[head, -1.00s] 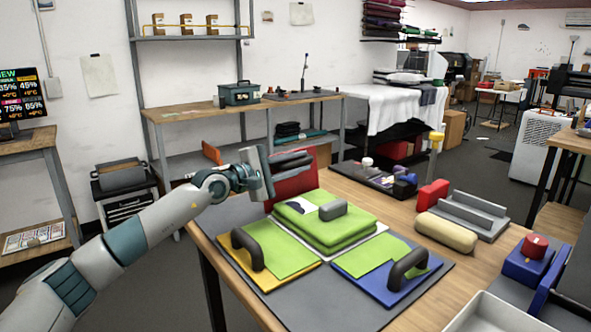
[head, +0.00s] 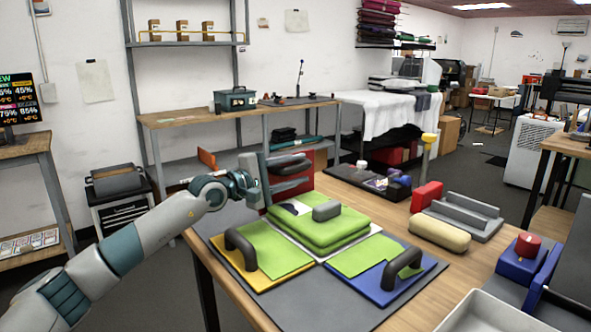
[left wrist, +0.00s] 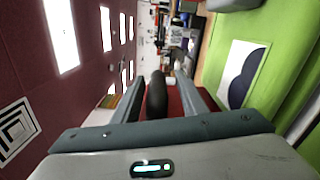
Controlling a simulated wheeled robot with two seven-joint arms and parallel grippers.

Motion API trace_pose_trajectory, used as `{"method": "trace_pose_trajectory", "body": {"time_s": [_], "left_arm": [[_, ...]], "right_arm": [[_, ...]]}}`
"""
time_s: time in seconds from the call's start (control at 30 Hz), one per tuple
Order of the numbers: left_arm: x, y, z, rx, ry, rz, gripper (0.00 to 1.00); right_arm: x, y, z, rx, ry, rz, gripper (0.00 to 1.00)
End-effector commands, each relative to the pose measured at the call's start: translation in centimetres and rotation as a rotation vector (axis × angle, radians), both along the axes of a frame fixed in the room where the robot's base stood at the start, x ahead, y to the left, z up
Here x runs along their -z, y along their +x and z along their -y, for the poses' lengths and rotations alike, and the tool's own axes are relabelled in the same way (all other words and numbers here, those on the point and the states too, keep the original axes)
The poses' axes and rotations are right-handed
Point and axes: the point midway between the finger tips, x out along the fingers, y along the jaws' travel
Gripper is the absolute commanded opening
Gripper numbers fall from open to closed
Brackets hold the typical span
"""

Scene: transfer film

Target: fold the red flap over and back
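The red flap (head: 290,193) stands up steeply at the back left of the green stack (head: 326,233). My left gripper (head: 298,173) is at the flap, its fingers pointing right across it. In the left wrist view, my left gripper (left wrist: 160,98) has its fingers apart, with a dark handle (left wrist: 156,94) between them and gaps on both sides. Red of the flap (left wrist: 176,104) shows behind the handle. The flap's lower edge is hidden behind the green stack. My right gripper is not in view.
On the grey mat (head: 290,300), a yellow panel (head: 232,267) and a blue panel (head: 395,288) lie flat, both with green pieces and dark handles. A cream roll (head: 439,234), a red block (head: 426,196) and a white tray (head: 485,315) are on the right.

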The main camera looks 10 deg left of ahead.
Motion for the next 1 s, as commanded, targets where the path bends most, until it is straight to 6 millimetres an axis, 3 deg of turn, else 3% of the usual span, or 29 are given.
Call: {"method": "trace_pose_trajectory", "body": {"time_s": [0.47, 0.67, 1.0], "left_arm": [[-0.2, -0.8, -0.8, -0.002, 0.000, 0.005, 0.39], [-0.1, -2.9, -2.4, -0.002, 0.002, 0.005, 0.39], [0.1, -8.2, -6.6, -0.003, 0.002, 0.003, 0.39]], "right_arm": [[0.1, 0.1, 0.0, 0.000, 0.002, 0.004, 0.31], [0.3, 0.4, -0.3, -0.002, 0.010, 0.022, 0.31], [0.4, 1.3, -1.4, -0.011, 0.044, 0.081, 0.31]]}}
